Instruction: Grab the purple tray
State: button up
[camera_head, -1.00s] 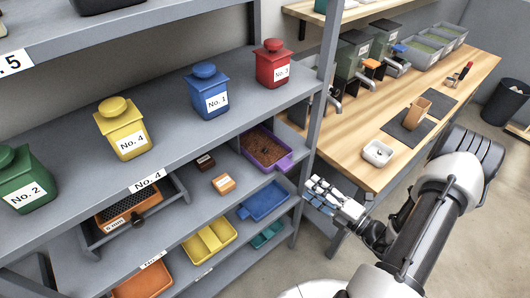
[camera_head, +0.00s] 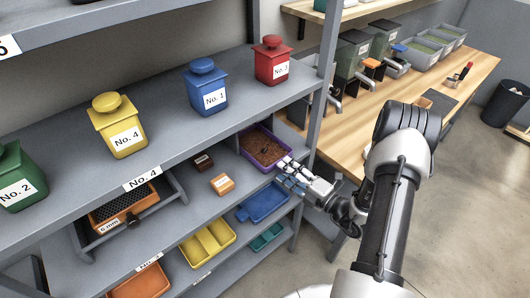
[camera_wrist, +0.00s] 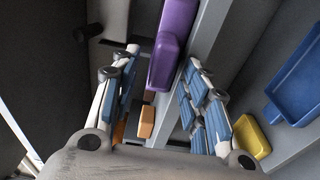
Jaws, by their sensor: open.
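The purple tray (camera_head: 249,142) sits on the shelf below the row of jars, filled with brown granular material. Its front right edge is at the shelf's edge. My gripper (camera_head: 287,171) is open, right at the tray's front right edge in the head view. In the wrist view the purple tray (camera_wrist: 172,45) shows its outer side and rounded end ahead of my gripper (camera_wrist: 160,100). The end reaches between the two blue-padded fingers, nearer the right one. I cannot tell whether either finger touches it.
An orange-tan block (camera_head: 223,184) and a dark block (camera_head: 203,162) lie left of the tray. A blue tray (camera_head: 264,203) and a yellow tray (camera_head: 208,244) are on the shelf below. A shelf post (camera_head: 318,110) stands right of the tray. The wooden counter (camera_head: 345,145) is beyond.

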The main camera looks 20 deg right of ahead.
jog(key=shift+c, duration=0.2)
grip_shut()
dwell(0.4)
